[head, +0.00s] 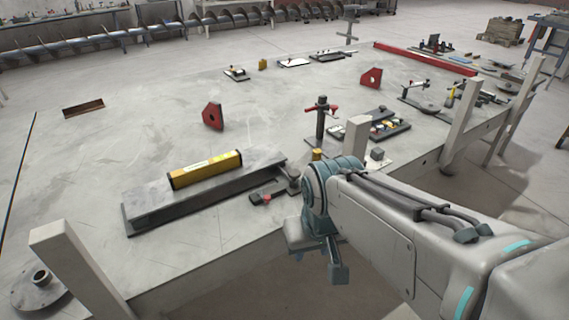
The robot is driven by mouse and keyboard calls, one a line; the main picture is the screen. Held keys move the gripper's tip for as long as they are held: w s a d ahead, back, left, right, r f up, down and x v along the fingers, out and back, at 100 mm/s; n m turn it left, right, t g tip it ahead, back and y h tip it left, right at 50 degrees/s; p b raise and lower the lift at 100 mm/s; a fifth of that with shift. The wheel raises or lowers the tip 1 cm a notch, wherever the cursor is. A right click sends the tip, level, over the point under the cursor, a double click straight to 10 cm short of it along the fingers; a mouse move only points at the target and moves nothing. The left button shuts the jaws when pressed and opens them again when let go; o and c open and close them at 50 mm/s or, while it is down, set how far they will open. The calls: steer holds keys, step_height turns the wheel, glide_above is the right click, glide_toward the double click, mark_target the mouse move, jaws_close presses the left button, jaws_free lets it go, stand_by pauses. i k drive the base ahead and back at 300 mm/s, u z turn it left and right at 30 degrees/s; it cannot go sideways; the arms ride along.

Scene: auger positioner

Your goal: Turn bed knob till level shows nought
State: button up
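A yellow level (205,169) with dark ends and a pale label lies along a grey metal bed (215,196) at the front of the table. The level's reading is too small to make out. A dark, round, knob-like part (293,181) stands at the bed's right end, beside my wrist; I cannot tell for sure that it is the bed knob. My gripper (318,262) hangs just beyond the table's front edge, right of and below that part. Its two fingers look spread apart, with nothing visible between them. It is apart from the level and the bed.
A small dark tool with a red spot (265,197) lies in front of the bed. A red-handled clamp post (320,120) and a parts tray (385,130) stand behind my arm. Red magnet blocks (213,116) sit farther back. The table's left part is mostly clear.

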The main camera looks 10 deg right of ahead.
mark_target(293, 173)
steer(key=z, duration=0.55)
steer(key=i, duration=0.95)
